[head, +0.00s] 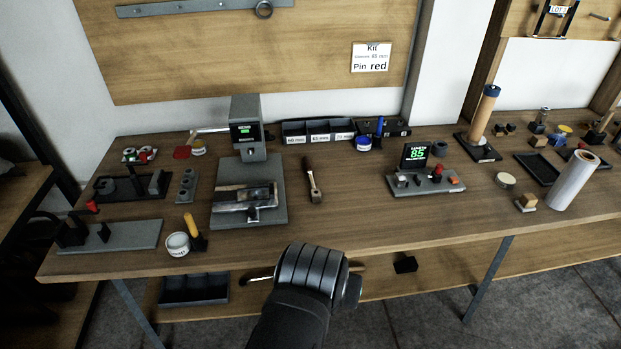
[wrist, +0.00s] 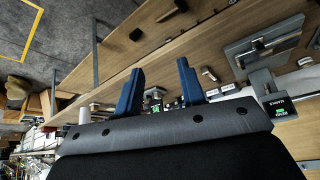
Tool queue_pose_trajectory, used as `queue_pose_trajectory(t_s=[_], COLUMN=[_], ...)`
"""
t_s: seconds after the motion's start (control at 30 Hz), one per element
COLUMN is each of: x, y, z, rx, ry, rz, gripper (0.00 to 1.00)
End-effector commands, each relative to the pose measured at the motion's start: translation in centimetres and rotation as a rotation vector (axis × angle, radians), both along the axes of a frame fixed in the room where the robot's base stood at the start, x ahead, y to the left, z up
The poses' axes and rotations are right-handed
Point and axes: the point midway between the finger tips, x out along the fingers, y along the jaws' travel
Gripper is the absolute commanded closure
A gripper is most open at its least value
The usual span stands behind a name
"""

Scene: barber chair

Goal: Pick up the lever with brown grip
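The lever with the brown grip (head: 312,178) lies on the wooden workbench, right of the grey press. Its dark brown grip points to the back and its pale metal end to the front. My gripper (wrist: 160,66) shows two blue fingers spread wide apart with nothing between them in the wrist view. In the head view, my dark wrist is in front of the bench's front edge, nearer the camera than the lever and apart from it; the fingers are hidden there. A small object in the wrist view may be the lever, but I cannot tell.
The grey press (head: 249,130) with its base stands left of the lever. Black bins (head: 318,131) stand behind it. A display stand reading 85 (head: 416,156) is to the right. A white tub (head: 177,244) and a yellow-handled tool (head: 194,232) are front left. Bench space around the lever is clear.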

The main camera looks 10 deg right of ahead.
Motion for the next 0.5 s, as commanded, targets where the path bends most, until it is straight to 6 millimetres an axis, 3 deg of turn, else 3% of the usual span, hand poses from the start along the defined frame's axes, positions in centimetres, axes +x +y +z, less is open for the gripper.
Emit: queue_pose_trajectory(t_s=[0.5], x=[0.42], y=[-0.27], z=[0.55], rx=[0.001], ry=[0.024], rz=[0.011], gripper=[0.6])
